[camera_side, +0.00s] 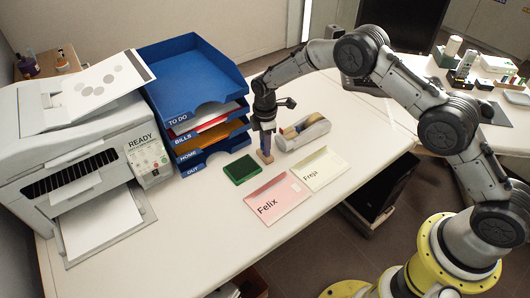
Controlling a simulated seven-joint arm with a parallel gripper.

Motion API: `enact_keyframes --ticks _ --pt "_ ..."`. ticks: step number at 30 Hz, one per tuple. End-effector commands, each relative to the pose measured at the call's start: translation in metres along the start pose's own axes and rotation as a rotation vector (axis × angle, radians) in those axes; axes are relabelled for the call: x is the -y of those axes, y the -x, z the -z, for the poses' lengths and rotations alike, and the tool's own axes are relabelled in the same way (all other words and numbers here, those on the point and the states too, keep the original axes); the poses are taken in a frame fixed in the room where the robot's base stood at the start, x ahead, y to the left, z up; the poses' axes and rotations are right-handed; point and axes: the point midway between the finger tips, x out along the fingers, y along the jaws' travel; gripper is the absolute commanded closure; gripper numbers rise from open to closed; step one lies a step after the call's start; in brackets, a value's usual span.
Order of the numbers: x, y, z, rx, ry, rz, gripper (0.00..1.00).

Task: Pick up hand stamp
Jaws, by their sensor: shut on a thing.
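The hand stamp (265,156) shows as a small upright piece with a tan, wood-coloured base, below my gripper. My gripper (266,128) points straight down and is shut on the hand stamp from above. The fingers hide much of its upper part. The stamp's base is at or very near the white desk; I cannot tell whether it touches. A green stamp pad (243,169) lies on the desk just left of the stamp.
A blue letter tray stack (190,62) and a printer (75,130) stand at left. A tape dispenser (303,132) is close to the right of my gripper. A pink envelope marked Felix (279,199) and a cream one marked Freja (320,168) lie in front.

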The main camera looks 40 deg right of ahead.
Motion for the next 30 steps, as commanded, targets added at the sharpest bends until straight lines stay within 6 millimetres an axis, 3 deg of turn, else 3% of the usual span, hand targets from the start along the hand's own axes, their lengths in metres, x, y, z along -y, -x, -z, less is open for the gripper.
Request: enact_keyframes --ticks 11,17,22,30 --pt "0.000 0.002 0.000 -0.001 0.000 -0.001 1.00" --pt "-0.001 0.016 0.000 -0.001 0.000 -0.003 1.00" --pt "0.005 0.041 -0.003 -0.001 0.000 -0.002 1.00" --pt "0.044 0.092 -0.022 -0.002 0.000 -0.003 1.00"
